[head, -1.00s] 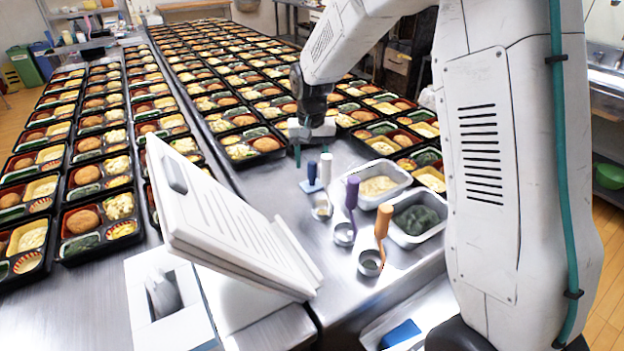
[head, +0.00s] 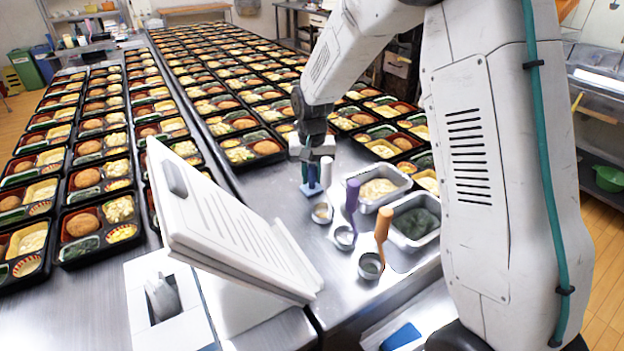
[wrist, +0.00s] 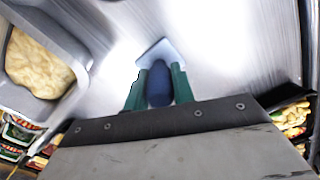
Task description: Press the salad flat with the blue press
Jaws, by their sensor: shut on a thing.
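The blue press (head: 311,189) stands on the steel counter, with a flat light-blue plate and a dark blue upright handle. In the wrist view its handle (wrist: 159,84) is between the green fingers of my gripper (wrist: 157,78), with the plate (wrist: 160,50) beyond. My gripper (head: 312,170) is shut on the handle from above. The plate looks to be on or very near the counter; I cannot tell if it is lifted. A pale yellow salad-like food (head: 378,188) lies in a metal tray, also at the left of the wrist view (wrist: 38,66). Bento trays (head: 252,150) hold similar pale food.
A white-handled scoop (head: 326,172), a purple-handled scoop (head: 352,194) and an orange-handled scoop (head: 383,225) stand close right of the press. A white tilted panel (head: 225,222) stands front left.

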